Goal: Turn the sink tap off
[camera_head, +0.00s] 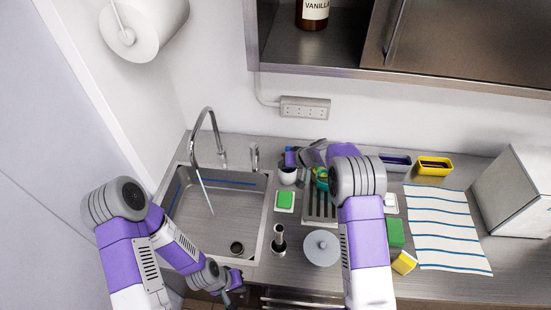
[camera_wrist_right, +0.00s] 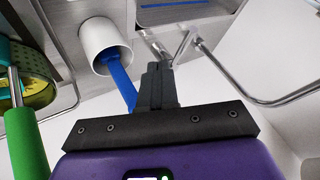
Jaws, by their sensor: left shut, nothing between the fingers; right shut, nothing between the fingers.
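The tap has a tall curved chrome spout (camera_head: 207,118) at the back of the steel sink (camera_head: 173,200). A thin stream (camera_head: 205,193), looking like running water, falls from it into the basin. A short upright chrome piece, apparently the tap's lever (camera_head: 255,158), stands right of the spout. In the right wrist view the spout (camera_wrist_right: 232,82) and lever (camera_wrist_right: 157,45) lie beyond my fingertips. My right gripper (camera_wrist_right: 158,72) is shut and empty; contact with the lever cannot be told. My left gripper (camera_head: 238,287) is shut and empty, low by the sink's front edge.
A white cup (camera_wrist_right: 104,62) with a blue-handled tool (camera_wrist_right: 122,78) stands close to my right gripper. A green sponge (camera_head: 285,200), grey round lid (camera_head: 321,247), striped towel (camera_head: 446,232) and yellow container (camera_head: 433,167) crowd the counter. A socket strip (camera_head: 305,107) is on the wall.

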